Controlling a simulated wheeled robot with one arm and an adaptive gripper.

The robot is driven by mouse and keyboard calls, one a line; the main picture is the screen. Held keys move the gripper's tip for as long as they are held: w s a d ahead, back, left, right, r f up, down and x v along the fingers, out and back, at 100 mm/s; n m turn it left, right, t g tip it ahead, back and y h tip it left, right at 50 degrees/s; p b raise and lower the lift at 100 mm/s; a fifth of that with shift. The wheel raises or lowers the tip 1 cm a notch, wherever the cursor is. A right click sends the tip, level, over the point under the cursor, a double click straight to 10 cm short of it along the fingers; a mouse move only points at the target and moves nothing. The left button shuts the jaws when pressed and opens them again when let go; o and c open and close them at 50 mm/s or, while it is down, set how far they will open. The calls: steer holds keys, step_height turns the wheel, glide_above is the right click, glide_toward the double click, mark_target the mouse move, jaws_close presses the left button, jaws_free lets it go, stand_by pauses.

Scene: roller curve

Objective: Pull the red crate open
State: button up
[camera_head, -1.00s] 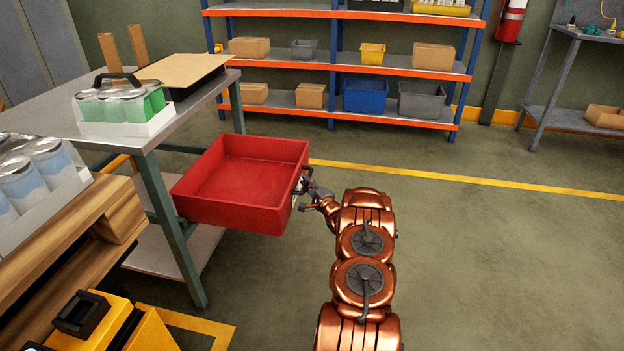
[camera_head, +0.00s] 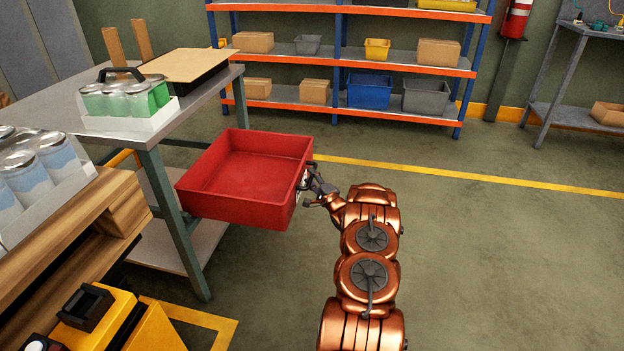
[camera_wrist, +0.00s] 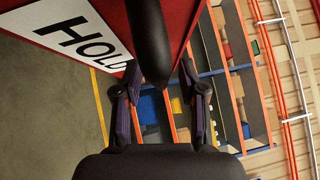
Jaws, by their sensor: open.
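The red crate (camera_head: 250,170) is an open, empty-looking bin that sticks out from beneath the grey table's top. Its right side bears a handle and a white HOLD label (camera_wrist: 75,35), which shows in the wrist view. My gripper (camera_head: 312,188) is at this right side, close to the handle. In the wrist view the dark handle (camera_wrist: 150,40) runs down between the two spread fingers of my gripper (camera_wrist: 160,70). The fingers are open; whether either touches the handle I cannot tell.
The grey table (camera_head: 60,105) holds a carton of green-filled jars (camera_head: 130,100). A wooden unit with more jars and a yellow object (camera_head: 150,330) stand at the lower left. A shelf rack (camera_head: 340,60) stands at the back. The floor right of my arm is clear.

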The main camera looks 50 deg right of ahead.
steer(key=v, duration=1.2)
stand_by(0.5)
